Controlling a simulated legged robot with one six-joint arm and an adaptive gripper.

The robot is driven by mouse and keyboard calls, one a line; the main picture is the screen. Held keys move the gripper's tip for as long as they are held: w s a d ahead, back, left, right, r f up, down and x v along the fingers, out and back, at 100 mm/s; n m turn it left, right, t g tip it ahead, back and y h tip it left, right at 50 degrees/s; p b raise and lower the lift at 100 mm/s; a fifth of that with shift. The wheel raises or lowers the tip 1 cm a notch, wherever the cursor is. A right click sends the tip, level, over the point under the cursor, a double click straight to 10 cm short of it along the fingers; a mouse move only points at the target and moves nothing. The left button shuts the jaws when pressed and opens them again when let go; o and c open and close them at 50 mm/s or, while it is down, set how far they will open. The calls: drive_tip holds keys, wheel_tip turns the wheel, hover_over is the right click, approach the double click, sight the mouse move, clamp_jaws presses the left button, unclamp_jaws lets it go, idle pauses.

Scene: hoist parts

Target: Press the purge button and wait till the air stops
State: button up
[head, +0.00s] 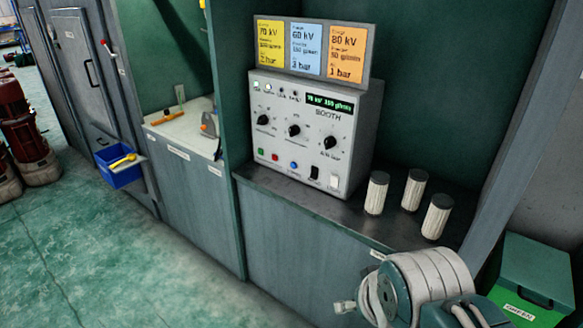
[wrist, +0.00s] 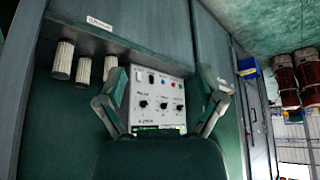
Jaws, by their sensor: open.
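The booth control panel (head: 305,135) is a light grey box on the counter, with three black knobs and a lit display (head: 330,103) reading about 70 kV. Along its lower edge are a green button (head: 261,154), a red button (head: 275,158), a blue button (head: 294,165), a black switch (head: 314,172) and a white switch (head: 334,181). Their labels are too small to read, so I cannot tell which is purge. My gripper (wrist: 162,78) is open and empty, its fingers framing the upside-down panel in the wrist view. It appears apart from the panel.
Three ribbed pale cylinders (head: 411,190) stand on the counter right of the panel. Yellow, blue and orange setting cards (head: 318,50) stand above it. A green bin (head: 530,278) is at lower right, a blue bin (head: 119,172) at left. The floor in front is clear.

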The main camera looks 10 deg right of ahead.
drive_tip(key=shift+d, duration=0.4)
drive_tip(key=c, duration=0.9)
clamp_jaws()
drive_tip(key=shift+a, duration=0.45)
drive_tip(key=shift+d, duration=0.3)
drive_tip(key=shift+a, duration=0.1)
